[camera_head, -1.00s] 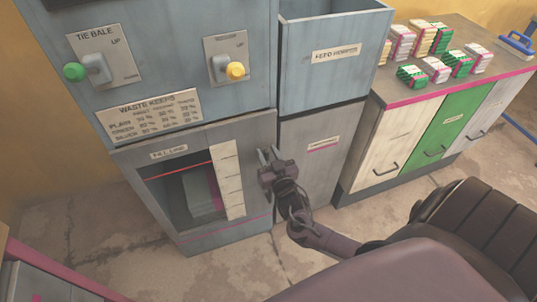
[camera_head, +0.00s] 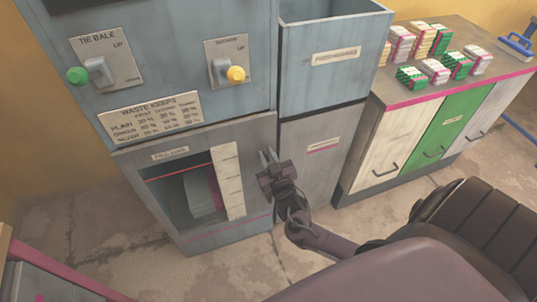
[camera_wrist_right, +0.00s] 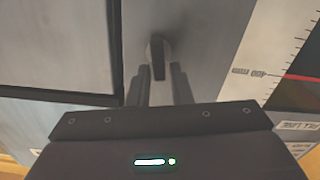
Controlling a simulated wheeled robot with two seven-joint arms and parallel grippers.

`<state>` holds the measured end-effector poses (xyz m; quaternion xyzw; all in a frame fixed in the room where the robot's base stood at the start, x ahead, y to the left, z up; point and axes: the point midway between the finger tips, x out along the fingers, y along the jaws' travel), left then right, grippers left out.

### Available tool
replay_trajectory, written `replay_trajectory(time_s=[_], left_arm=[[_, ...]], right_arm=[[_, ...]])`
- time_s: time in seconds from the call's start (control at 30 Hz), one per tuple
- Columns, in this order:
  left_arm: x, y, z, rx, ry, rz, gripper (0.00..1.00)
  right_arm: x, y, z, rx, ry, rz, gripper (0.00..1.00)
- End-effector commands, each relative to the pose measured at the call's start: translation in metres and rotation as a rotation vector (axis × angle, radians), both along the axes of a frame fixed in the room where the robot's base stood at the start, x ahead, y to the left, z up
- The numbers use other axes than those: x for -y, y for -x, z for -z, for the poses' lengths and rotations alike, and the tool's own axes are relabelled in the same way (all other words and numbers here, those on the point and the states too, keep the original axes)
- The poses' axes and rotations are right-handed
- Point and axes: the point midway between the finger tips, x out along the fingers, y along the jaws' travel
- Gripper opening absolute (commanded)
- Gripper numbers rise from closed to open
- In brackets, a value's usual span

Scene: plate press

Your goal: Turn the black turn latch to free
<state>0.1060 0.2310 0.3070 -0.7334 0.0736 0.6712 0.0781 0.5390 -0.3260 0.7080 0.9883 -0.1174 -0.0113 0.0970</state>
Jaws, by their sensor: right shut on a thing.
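The black turn latch (camera_wrist_right: 158,48) shows in the right wrist view as a dark narrow handle on the grey front of the press. It points roughly along the fingers, and its near end lies at the fingertips. My right gripper (camera_wrist_right: 160,72) is shut on it, one finger on each side. In the head view my right gripper (camera_head: 267,157) is at the right edge of the press's lower door (camera_head: 246,152), and the latch is hidden there behind the fingers. My left gripper is not in view.
The lower door has a dark window (camera_head: 188,195) and a pale scale strip (camera_head: 228,180). Above are a green knob (camera_head: 77,76) and a yellow knob (camera_head: 236,73). A grey bin (camera_head: 335,60) stands right of the press, then a cabinet (camera_head: 375,150) with small packets on top.

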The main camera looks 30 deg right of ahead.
Motion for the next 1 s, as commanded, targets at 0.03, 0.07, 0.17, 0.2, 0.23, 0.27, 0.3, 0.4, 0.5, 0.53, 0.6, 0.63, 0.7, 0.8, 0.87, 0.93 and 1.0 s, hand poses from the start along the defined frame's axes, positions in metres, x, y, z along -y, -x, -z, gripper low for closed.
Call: replay_trajectory(time_s=[0.03, 0.07, 0.17, 0.2, 0.23, 0.27, 0.3, 0.4, 0.5, 0.53, 0.6, 0.63, 0.7, 0.8, 0.87, 0.93, 1.0], left_arm=[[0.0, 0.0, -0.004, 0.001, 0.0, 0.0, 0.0], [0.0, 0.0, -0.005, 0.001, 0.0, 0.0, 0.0], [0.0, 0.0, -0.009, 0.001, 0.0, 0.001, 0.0], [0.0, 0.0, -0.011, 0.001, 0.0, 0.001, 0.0], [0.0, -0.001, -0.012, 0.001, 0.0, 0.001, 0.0], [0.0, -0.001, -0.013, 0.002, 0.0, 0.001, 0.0], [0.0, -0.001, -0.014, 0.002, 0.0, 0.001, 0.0], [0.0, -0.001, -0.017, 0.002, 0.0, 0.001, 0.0], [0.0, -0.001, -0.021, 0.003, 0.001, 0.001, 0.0], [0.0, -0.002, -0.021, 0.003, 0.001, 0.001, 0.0], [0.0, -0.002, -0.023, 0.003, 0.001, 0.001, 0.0], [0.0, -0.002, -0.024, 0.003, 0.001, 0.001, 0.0], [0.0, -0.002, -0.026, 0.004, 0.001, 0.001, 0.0], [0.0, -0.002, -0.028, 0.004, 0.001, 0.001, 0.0], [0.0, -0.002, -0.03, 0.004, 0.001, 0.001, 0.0], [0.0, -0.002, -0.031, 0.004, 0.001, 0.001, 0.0], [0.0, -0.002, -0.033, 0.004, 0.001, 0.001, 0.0]], right_arm=[[-0.001, 0.0, -0.001, -0.012, 0.036, 0.0, 0.0], [-0.002, 0.0, -0.001, -0.017, 0.063, -0.001, 0.0], [-0.003, 0.0, 0.0, -0.041, 0.155, 0.0, 0.0], [-0.003, -0.001, 0.0, -0.049, 0.192, 0.001, 0.0], [-0.004, -0.001, 0.0, -0.055, 0.219, 0.0, 0.0], [-0.005, -0.001, 0.0, -0.062, 0.247, 0.001, 0.0], [-0.005, -0.001, 0.001, -0.071, 0.284, 0.001, 0.0], [-0.007, -0.001, 0.002, -0.093, 0.377, 0.0, 0.0], [-0.008, -0.002, 0.003, -0.117, 0.47, -0.001, 0.0], [-0.009, -0.002, 0.004, -0.123, 0.498, -0.001, 0.0], [-0.009, -0.002, 0.004, -0.138, 0.562, -0.001, 0.0], [-0.01, -0.002, 0.005, -0.145, 0.591, -0.001, 0.0], [-0.01, -0.002, 0.006, -0.159, 0.655, 0.0, 0.0], [-0.012, -0.002, 0.008, -0.183, 0.748, -0.001, 0.0], [-0.012, -0.003, 0.008, -0.196, 0.803, -0.001, 0.0], [-0.012, -0.003, 0.009, -0.211, 0.868, -0.001, 0.0], [-0.013, -0.003, 0.01, -0.227, 0.931, -0.001, 0.0]])
